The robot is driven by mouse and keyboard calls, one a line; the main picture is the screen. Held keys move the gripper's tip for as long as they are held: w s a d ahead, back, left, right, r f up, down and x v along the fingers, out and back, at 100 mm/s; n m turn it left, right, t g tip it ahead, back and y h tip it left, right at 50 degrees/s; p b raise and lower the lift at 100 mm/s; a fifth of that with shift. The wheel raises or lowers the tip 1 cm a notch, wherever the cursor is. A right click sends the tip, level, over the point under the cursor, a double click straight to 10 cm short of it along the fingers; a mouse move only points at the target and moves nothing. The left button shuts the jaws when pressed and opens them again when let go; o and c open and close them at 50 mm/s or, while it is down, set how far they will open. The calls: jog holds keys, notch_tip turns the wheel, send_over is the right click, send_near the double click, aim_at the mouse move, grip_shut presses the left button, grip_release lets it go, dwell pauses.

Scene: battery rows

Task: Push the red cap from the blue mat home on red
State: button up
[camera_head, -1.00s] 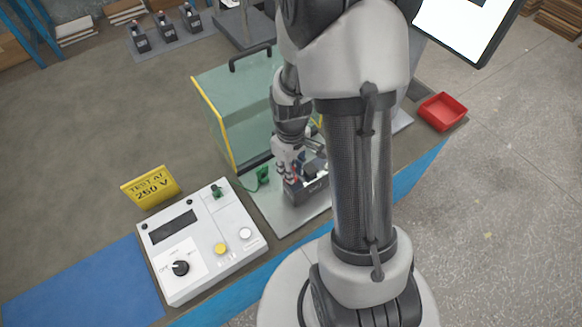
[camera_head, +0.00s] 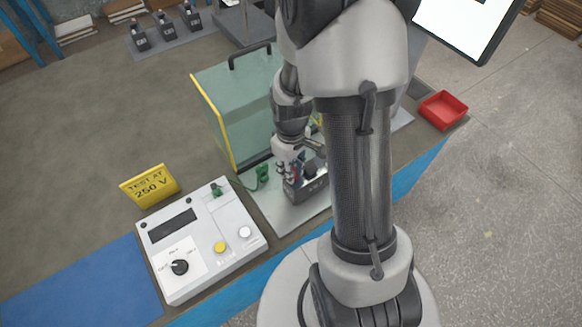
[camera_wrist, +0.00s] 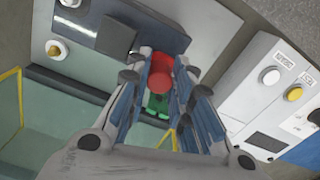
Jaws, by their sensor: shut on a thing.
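The red cap (camera_wrist: 160,78) is between my gripper's fingers (camera_wrist: 174,82) in the wrist view, and the fingers are shut on it. A dark block with a label (camera_head: 306,188) stands on the pale plate below my gripper (camera_head: 289,178) in the head view. The wrist view shows a dark grey block (camera_wrist: 120,38) just beyond the fingertips. Whether the cap touches a post there is hidden by the cap and fingers. The blue mat (camera_head: 85,285) lies at the lower left of the head view, with nothing visible on its shown part.
A white tester (camera_head: 205,240) with a dial and buttons stands left of the plate. A yellow sign (camera_head: 150,187) stands behind it. A greenish clear guard with a yellow edge (camera_head: 235,110) stands behind my gripper. A green connector (camera_head: 263,175) lies beside the block. A red tray (camera_head: 443,111) is at right.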

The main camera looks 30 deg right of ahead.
jog(key=shift+f+b, duration=0.35)
jog(key=shift+f, duration=0.1)
dwell(0.6)
jog(key=o, duration=0.8)
jog(key=o, duration=0.5)
jog(key=shift+r, duration=0.15)
jog(key=shift+r+p, duration=2.9)
jog(key=shift+r, duration=0.5)
